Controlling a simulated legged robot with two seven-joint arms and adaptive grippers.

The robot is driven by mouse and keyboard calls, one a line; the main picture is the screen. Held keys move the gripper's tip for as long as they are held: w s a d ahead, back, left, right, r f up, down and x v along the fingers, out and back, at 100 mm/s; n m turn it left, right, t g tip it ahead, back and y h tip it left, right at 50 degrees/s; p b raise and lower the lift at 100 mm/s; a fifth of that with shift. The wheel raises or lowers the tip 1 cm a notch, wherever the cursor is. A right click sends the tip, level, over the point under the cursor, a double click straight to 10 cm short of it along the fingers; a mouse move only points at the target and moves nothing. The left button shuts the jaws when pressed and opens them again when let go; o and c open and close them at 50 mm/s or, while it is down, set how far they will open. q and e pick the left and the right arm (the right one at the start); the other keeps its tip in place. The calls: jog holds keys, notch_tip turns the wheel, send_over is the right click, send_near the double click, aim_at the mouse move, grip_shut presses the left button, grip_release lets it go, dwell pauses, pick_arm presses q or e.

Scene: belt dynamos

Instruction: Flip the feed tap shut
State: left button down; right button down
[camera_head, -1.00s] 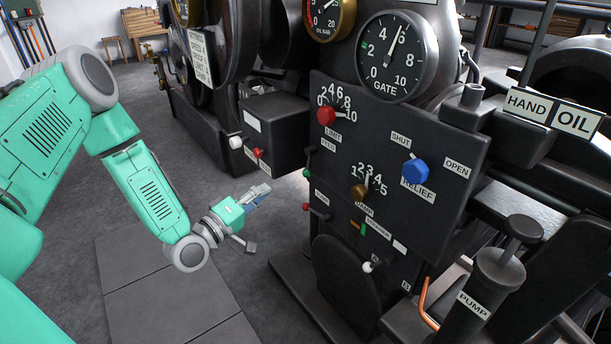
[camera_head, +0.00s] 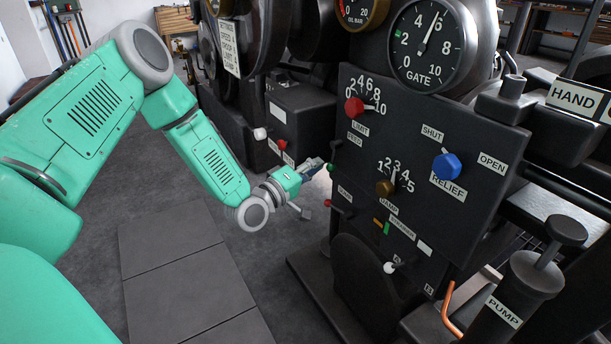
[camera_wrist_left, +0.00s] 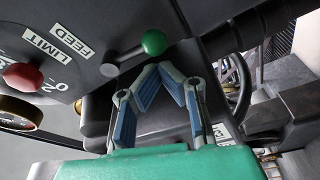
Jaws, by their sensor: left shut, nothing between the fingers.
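The feed tap is a short lever with a green ball knob (camera_wrist_left: 154,42), beside the FEED label (camera_wrist_left: 71,42) in the left wrist view. In the head view the green knob (camera_head: 331,168) is small, at the left edge of the dark panel (camera_head: 350,260). My left gripper (camera_head: 318,163) is shut and empty, right by the knob in the head view. In the left wrist view its fingertips (camera_wrist_left: 163,70) meet just below the knob; I cannot tell whether they touch it. My right gripper is not in view.
A red LIMIT knob (camera_head: 354,108), a brown DAMP knob (camera_head: 385,188) and a blue RELIEF knob (camera_head: 447,166) sit on the panel. A red-tipped lever (camera_head: 327,203) is below the feed tap. A dark box (camera_head: 298,115) stands behind my gripper. Open floor lies left.

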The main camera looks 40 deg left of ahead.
pick_arm(q)
jog(key=shift+w+d+r, duration=0.1)
jog(key=shift+w, duration=0.15)
dwell(0.3)
